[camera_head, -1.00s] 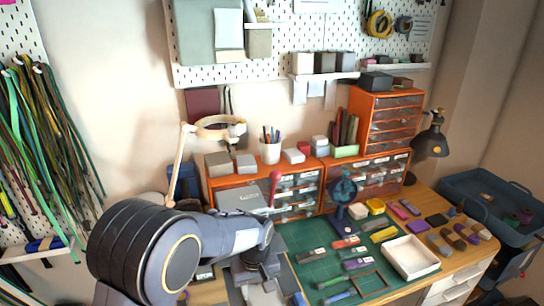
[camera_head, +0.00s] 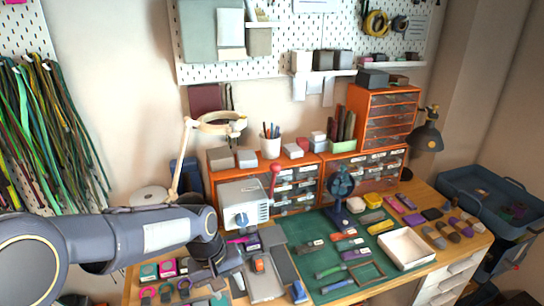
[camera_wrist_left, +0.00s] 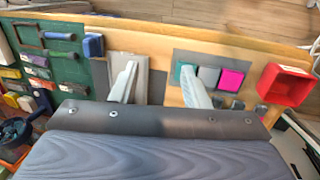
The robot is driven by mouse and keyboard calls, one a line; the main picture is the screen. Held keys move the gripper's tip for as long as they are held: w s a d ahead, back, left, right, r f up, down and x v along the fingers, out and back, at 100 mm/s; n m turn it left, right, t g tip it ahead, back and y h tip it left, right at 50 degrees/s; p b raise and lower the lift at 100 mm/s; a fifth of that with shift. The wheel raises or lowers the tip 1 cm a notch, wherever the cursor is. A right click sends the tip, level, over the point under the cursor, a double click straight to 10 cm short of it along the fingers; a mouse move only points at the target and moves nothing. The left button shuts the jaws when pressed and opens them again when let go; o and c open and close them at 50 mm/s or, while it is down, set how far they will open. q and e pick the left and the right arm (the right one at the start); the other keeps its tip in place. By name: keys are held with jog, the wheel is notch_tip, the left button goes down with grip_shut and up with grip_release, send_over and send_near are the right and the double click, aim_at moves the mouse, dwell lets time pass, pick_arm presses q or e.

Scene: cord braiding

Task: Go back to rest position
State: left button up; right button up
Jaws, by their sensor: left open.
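My left arm comes in from the left in the head view, and its dark gripper (camera_head: 208,272) is over the front left part of the wooden workbench (camera_head: 458,252). In the left wrist view my left gripper (camera_wrist_left: 158,84) shows two pale fingers spread apart, with nothing between them. A flat grey tray (camera_wrist_left: 138,64) lies below the fingers, and a pink block (camera_wrist_left: 231,80) lies on a dark mat beside them. My right gripper is in neither view.
A green cutting mat (camera_head: 300,232) with several tools, a white tray (camera_head: 405,247) and a small fan (camera_head: 340,184) are to the right. A white box with a dial (camera_head: 244,203) and a ring lamp (camera_head: 220,124) stand behind. A red bin (camera_wrist_left: 286,85) shows in the wrist view.

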pick_arm(q)
jog(key=s+a+r+t+h, duration=0.2)
jog(key=s+a+r, duration=0.5)
jog(key=s+a, duration=0.15)
jog(key=s+a+m+t, duration=0.1)
jog(key=s+m+t, duration=0.1)
jog(key=s, duration=0.9)
jog(key=shift+s+a+t+y, duration=0.3)
jog(key=shift+s+a+t, duration=0.1)
jog(key=shift+t, duration=0.2)
